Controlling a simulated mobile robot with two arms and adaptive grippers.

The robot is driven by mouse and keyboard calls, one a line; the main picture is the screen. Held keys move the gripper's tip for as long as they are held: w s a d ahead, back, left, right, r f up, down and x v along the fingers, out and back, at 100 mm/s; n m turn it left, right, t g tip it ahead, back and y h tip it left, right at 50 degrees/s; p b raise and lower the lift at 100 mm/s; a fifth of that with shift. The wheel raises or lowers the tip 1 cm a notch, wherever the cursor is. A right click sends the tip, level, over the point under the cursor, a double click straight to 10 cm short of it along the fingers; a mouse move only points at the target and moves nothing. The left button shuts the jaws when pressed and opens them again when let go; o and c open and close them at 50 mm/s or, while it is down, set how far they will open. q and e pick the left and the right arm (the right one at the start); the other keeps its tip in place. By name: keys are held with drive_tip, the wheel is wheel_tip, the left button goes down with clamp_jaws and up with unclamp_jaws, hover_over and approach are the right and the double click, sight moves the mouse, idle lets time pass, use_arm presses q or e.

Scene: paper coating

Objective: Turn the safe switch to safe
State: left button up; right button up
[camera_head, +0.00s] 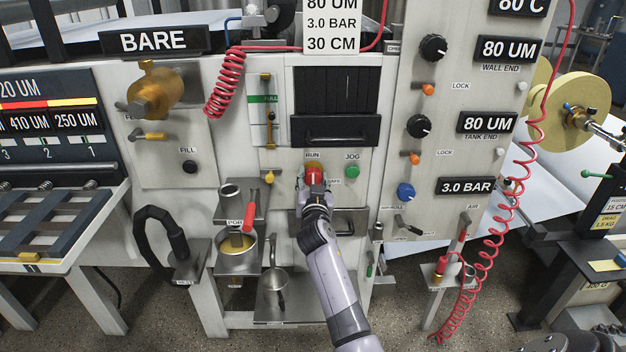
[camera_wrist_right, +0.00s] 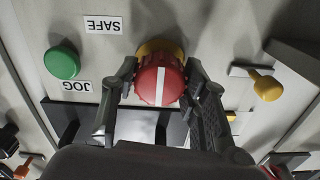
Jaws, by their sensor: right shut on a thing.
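The safe switch is a round red knob (camera_head: 313,175) on the machine's front panel, under a RUN label (camera_head: 312,155). In the right wrist view the red knob (camera_wrist_right: 160,82) shows a white stripe running straight up and down, with a yellow collar behind it. The SAFE label (camera_wrist_right: 103,25) is up and left of the knob there, and upside down. My right gripper (camera_head: 314,187) is at the knob; in the wrist view its two fingers (camera_wrist_right: 161,70) are shut on the knob's sides. My left gripper is not in view.
A green JOG button (camera_head: 352,172) sits close to the right of the knob, and a small yellow knob (camera_head: 268,176) to its left. A steel tray (camera_head: 345,222) lies below. A red-handled tool (camera_head: 247,220) and pot (camera_head: 237,262) stand lower left.

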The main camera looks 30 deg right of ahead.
drive_tip(key=shift+n, duration=0.3)
drive_tip(key=n, duration=0.3)
drive_tip(key=shift+n, duration=0.4)
drive_tip(key=n, duration=0.4)
drive_tip(key=shift+r+n, duration=0.15)
drive_tip(key=shift+n, duration=0.15)
drive_tip(key=n+p, duration=0.1)
drive_tip(key=n, duration=0.3)
drive_tip(key=n+p, duration=0.1)
drive_tip(key=n, duration=0.3)
drive_tip(key=shift+n, duration=0.6)
drive_tip(key=o, duration=1.1)
drive_tip(key=shift+o, duration=0.2)
